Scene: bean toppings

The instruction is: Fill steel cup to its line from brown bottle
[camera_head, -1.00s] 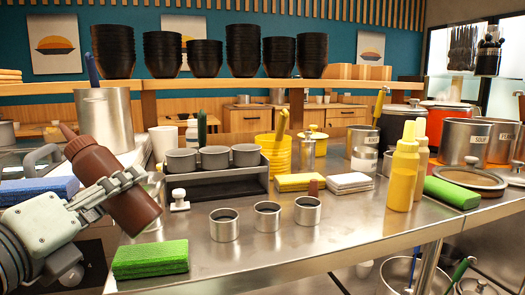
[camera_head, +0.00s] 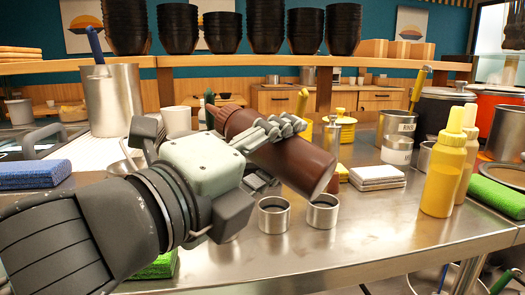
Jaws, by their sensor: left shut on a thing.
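My left gripper (camera_head: 274,152) is shut around the middle of the brown bottle (camera_head: 305,167). The bottle is held in the air, strongly tilted, its nozzle end up at the left and its wide base down at the right. Two small steel cups stand upright on the counter: a nearer-middle cup (camera_head: 274,219) and a right cup (camera_head: 322,214). The bottle's base is above and behind the right cup in the picture. Any line or contents inside the cups cannot be made out. A third cup is hidden behind my left arm. My right gripper is not in view.
Yellow bottles (camera_head: 441,170) and a green sponge (camera_head: 497,196) stand at the right. Folded white cloths (camera_head: 377,177) lie behind the cups. A blue sponge (camera_head: 35,173) is at the left, a green sponge (camera_head: 155,267) below my arm. The front right counter is clear.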

